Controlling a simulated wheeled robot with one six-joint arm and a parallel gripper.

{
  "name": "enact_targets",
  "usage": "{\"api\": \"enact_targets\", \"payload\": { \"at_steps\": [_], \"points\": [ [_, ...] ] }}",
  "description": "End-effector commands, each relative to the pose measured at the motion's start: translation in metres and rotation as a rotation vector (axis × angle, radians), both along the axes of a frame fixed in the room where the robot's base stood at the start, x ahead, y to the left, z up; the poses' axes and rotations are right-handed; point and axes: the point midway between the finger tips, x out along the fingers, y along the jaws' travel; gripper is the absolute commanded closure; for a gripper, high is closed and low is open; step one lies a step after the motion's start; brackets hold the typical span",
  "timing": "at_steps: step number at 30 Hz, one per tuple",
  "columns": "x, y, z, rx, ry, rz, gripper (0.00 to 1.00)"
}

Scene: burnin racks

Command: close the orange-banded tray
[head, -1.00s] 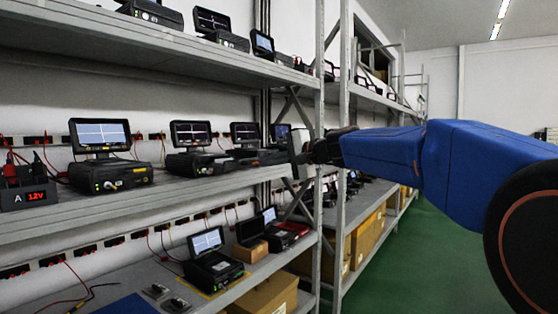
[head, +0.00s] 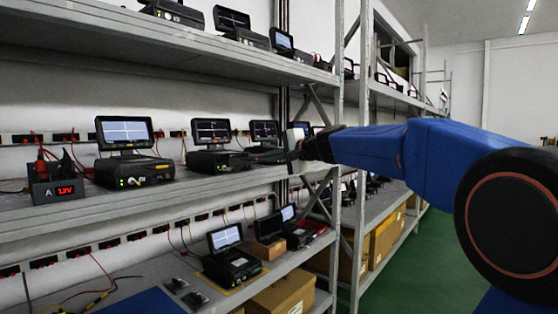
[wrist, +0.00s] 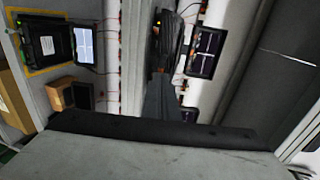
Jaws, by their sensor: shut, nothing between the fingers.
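I cannot make out an orange-banded tray for certain in either view. In the head view, my gripper (head: 295,150) is at the end of the blue arm, in front of the right end of the middle shelf. Its fingers are small and partly dark there, and they look shut and empty. It covers part of the devices behind it. A black device with a lit screen (head: 231,262) sits on a yellow-orange edged area of the lower shelf, and a similar yellow-edged device shows in the wrist view (wrist: 45,40).
A rack post (head: 337,200) stands just right of my gripper. Cardboard boxes (head: 285,295) sit under the lower shelf. The green aisle floor (head: 425,265) is clear.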

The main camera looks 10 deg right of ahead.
Motion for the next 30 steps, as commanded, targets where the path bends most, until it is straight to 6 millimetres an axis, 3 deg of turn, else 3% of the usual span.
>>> {"api": "enact_targets", "payload": {
  "at_steps": [6, 12, 30],
  "points": [
    [0.040, 0.028, 0.000, 0.000, 0.000, 0.002, 1.00],
    [0.060, 0.041, -0.001, -0.001, -0.001, 0.000, 1.00],
    [0.060, 0.042, 0.001, 0.000, 0.000, 0.001, 1.00]
  ]
}}
